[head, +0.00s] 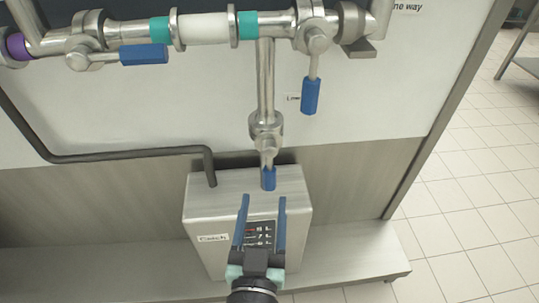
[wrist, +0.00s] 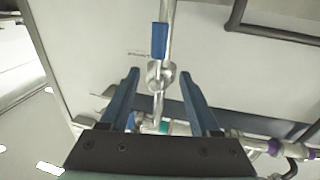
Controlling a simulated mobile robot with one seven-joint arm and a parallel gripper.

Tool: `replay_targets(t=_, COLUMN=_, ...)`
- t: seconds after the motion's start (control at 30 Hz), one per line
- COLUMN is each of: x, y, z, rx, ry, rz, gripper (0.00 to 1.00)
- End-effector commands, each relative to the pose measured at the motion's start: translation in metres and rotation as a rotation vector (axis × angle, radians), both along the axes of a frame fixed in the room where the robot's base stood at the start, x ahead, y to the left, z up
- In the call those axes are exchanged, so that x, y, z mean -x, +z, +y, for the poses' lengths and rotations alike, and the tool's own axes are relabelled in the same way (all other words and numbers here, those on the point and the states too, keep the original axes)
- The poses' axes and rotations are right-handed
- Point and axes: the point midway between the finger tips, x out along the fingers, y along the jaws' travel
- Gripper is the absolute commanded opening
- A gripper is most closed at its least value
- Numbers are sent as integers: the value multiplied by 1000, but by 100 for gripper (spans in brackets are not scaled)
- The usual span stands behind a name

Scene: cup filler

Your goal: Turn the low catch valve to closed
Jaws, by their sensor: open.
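The low catch valve (head: 266,128) sits on the vertical steel pipe, just above the box labelled "Catch" (head: 203,205). Its blue-sleeved lever (head: 268,179) hangs straight down, in line with the pipe. In the wrist view the picture is turned over: the valve body (wrist: 161,76) shows between the fingers and the blue lever sleeve (wrist: 160,40) points up. My gripper (head: 263,199) is open, with its two blue fingers apart just below and in front of the lever end. Nothing is between the fingers; whether they touch the lever cannot be told, but a gap shows.
Above, a horizontal pipe (head: 203,29) carries a valve with a sideways blue lever (head: 144,54) at left and one with a hanging blue lever (head: 310,95) at right. A dark hose (head: 120,156) enters the box top. A steel ledge (head: 350,262) lies below; floor is free at right.

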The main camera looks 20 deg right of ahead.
Motion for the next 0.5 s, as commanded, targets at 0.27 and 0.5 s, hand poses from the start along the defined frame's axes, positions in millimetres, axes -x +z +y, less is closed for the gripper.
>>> replay_targets(t=0.27, x=-11, y=-10, z=-9, rx=4, ry=-5, rz=18, gripper=63)
replay_targets(t=0.5, x=-51, y=-9, z=-30, rx=2, ry=-5, rz=18, gripper=63)
